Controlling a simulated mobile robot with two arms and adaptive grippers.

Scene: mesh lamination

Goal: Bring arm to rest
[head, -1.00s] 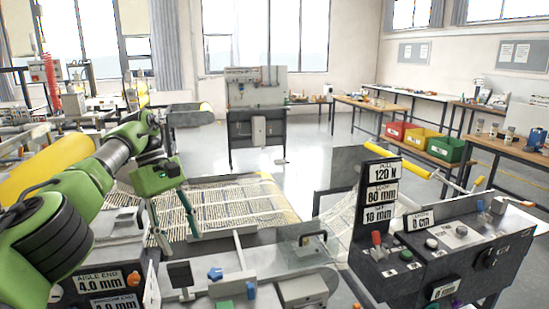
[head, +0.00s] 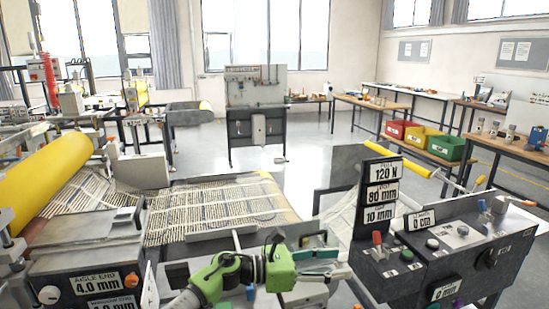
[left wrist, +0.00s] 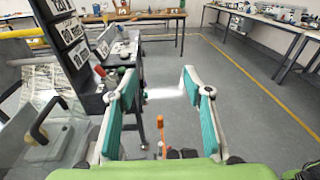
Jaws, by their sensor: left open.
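My left arm, green with black joints, is low at the bottom middle of the head view. Its left gripper (head: 334,263) points right, toward the control console, in front of the machine. In the left wrist view the two teal-padded fingers (left wrist: 160,84) stand wide apart with nothing between them; grey floor shows through the gap. My right gripper is in neither view.
The black control console (head: 425,265) with knobs and number plates is close on the right; it also shows at left in the wrist view (left wrist: 75,50). The mesh (head: 215,210) lies on the machine bed behind the arm. A yellow roller (head: 50,180) is at left. Open floor (left wrist: 230,110) lies beyond the fingers.

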